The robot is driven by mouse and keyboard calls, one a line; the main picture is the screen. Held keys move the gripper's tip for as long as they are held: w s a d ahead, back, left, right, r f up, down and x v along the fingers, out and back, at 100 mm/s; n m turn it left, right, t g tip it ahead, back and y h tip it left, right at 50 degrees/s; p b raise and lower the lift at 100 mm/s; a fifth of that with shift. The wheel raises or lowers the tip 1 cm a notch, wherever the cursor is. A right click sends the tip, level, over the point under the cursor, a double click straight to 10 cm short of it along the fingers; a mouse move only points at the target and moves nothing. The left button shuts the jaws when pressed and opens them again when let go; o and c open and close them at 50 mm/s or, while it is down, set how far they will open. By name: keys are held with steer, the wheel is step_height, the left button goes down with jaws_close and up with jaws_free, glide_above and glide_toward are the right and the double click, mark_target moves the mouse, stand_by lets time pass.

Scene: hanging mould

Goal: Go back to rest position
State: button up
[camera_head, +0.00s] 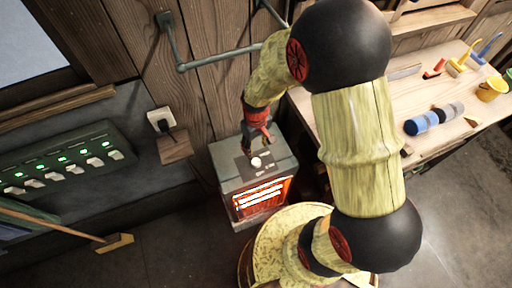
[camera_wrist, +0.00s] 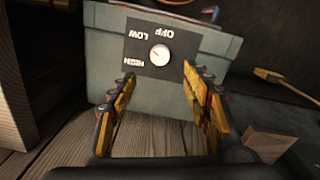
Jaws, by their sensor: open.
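My gripper (camera_wrist: 158,85) is open and empty in the wrist view, its two yellow and dark fingers spread apart. In the head view my gripper (camera_head: 257,140) is small and hangs over the top of the heater (camera_head: 232,172), seen beyond my arm. The heater is a grey-green box with a glowing orange front. In the wrist view the heater (camera_wrist: 205,45) lies just ahead of the fingers. Its white round dial (camera_wrist: 159,54) sits on a dark plate marked OFF, LOW and HIGH, between and beyond the fingertips. I cannot tell whether the fingers touch the heater.
A wooden workbench (camera_head: 460,131) with blue and grey rolls (camera_head: 421,124) and a yellow cup (camera_head: 491,89) stands at right. A switch panel (camera_head: 62,160) with green lights is on the left wall. A grey wall rail (camera_head: 222,57) runs above the heater. Floor shows at lower left.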

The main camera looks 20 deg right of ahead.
stand_by(0.4)
steer(key=s+r+m+t+b, duration=0.1)
steer(key=s+r, duration=0.3)
steer(key=r, duration=0.6)
steer(key=s+r+m+t, duration=0.1)
steer(key=s+r, duration=0.4)
steer(key=r, duration=0.5)
steer(key=s+r+m+t+b, duration=0.1)
steer(key=s+r+t, duration=0.2)
steer(key=r, duration=0.6)
steer(key=shift+s+r+t+b, duration=0.3)
steer(key=shift+s+r, duration=0.1)
steer(key=shift+s, duration=0.65)
